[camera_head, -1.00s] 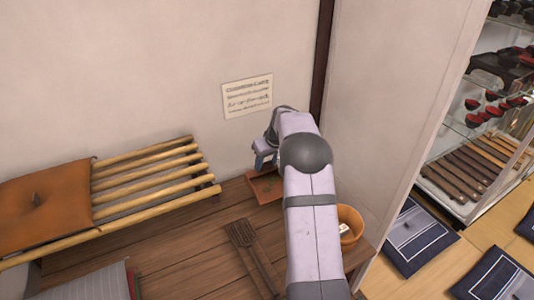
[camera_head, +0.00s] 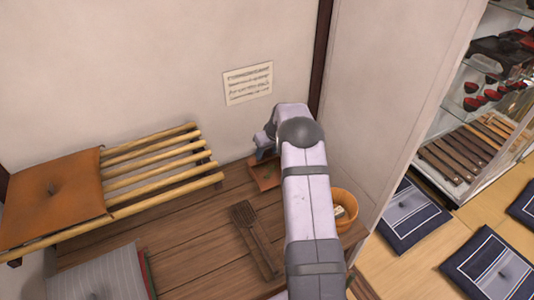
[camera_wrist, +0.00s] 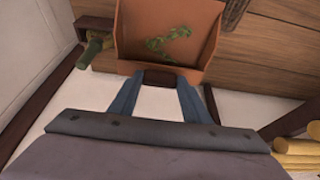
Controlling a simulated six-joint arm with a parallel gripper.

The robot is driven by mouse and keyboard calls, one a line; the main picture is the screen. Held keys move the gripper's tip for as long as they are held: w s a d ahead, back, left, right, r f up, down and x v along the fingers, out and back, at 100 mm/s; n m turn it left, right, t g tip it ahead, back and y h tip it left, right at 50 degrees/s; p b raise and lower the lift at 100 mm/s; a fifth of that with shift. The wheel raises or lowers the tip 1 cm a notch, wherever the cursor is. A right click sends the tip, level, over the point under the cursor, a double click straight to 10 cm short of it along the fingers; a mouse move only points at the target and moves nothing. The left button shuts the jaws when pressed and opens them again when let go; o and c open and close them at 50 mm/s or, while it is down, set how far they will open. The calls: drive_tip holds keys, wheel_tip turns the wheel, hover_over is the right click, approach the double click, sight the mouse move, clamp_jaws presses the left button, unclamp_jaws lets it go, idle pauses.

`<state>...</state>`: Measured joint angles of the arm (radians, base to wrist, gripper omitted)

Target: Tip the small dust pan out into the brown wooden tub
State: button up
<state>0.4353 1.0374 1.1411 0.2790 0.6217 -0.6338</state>
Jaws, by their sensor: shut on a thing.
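The small dust pan (camera_wrist: 207,42) is orange-brown and open-topped, with green leafy scraps (camera_wrist: 168,45) lying in it. My gripper (camera_wrist: 160,79) is shut on its dark handle, with a blue finger on each side. In the head view the pan (camera_head: 262,180) shows low by the wall, beyond my arm, its scraps still inside; my gripper (camera_head: 262,148) is partly hidden by my wrist. The brown wooden tub (camera_head: 346,224) stands to the right of my arm, partly covered by it. Some pale pieces (camera_head: 338,211) lie in it.
A dark slatted wooden tool (camera_head: 258,242) lies on the plank floor. A bamboo-slat bench (camera_head: 160,172) with an orange cushion (camera_head: 50,195) stands at left. A grey cushion (camera_head: 105,275) is at front left. A wall (camera_head: 375,110) rises close behind the tub.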

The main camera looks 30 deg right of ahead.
drive_tip(key=shift+s+d, duration=0.1)
drive_tip(key=s+d+r+n+y+p, duration=0.1)
drive_tip(key=s+d+r+n, duration=0.2)
drive_tip(key=s+d, duration=1.25)
wheel_tip(320, 180, down, 6)
drive_tip(key=b, duration=0.2)
drive_tip(key=s+r+t+y+b, duration=0.1)
drive_tip(key=s+t+b, duration=0.6)
drive_tip(key=b, duration=1.7)
drive_tip(key=shift+s+d+y, duration=0.25)
drive_tip(key=shift+d+y, duration=0.15)
drive_tip(key=shift+s+r+t+b, duration=0.1)
drive_tip(key=shift+t+b, duration=0.2)
drive_tip(key=shift+b, duration=0.15)
drive_tip(key=shift+r, duration=0.15)
idle(1.3)
